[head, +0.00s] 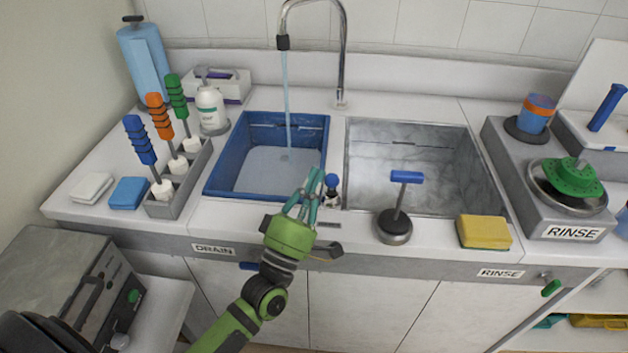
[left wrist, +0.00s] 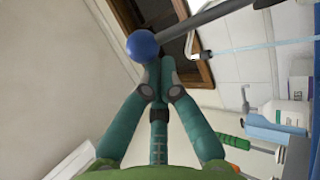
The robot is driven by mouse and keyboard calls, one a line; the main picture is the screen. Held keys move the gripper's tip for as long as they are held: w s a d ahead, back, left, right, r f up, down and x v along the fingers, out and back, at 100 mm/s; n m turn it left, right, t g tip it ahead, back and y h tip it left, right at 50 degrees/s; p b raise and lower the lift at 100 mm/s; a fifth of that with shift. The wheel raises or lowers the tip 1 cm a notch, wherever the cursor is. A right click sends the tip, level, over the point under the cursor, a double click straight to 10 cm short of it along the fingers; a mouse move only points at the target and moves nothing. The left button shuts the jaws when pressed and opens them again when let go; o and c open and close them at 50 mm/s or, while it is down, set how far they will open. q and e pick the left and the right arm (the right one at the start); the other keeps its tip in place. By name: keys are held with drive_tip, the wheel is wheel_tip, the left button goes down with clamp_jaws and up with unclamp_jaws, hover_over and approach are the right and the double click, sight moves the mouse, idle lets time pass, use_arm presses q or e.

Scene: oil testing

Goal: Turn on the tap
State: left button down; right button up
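The chrome gooseneck tap (head: 342,55) stands behind the sinks, and a stream of water (head: 287,95) runs from its dark spout into the blue basin (head: 215,180). A small lever with a blue ball knob (head: 331,181) stands on the counter's front strip between the sinks. My left gripper (head: 316,178) is just left of this knob, its teal fingers drawn together. In the left wrist view the blue ball (left wrist: 142,45) is at the fingertips (left wrist: 158,62); I cannot tell whether they touch it. A water stream also shows there (left wrist: 250,46). My right gripper is out of view.
A steel sink (head: 440,195) is right of the basin. A blue-handled tool (head: 395,225) and a yellow sponge (head: 484,232) sit on its front edge. Brushes in a grey rack (head: 182,195) and a white bottle (head: 210,107) stand at left.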

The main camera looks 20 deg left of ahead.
use_arm(q)
drive_tip(key=shift+s+d+f+b, duration=0.2)
drive_tip(key=shift+s+f+b, duration=0.1)
drive_tip(key=shift+f+b, duration=0.4)
drive_tip(key=shift+s+m+t+h+b, duration=0.3)
drive_tip(key=shift+m+t+h+b, duration=0.3)
drive_tip(key=shift+b, duration=0.25)
drive_tip(key=shift+s+f, duration=0.1)
drive_tip(key=shift+f, duration=0.1)
drive_tip(key=v, duration=1.1)
drive_tip(key=shift+s+f, duration=0.15)
drive_tip(key=shift+s, duration=0.1)
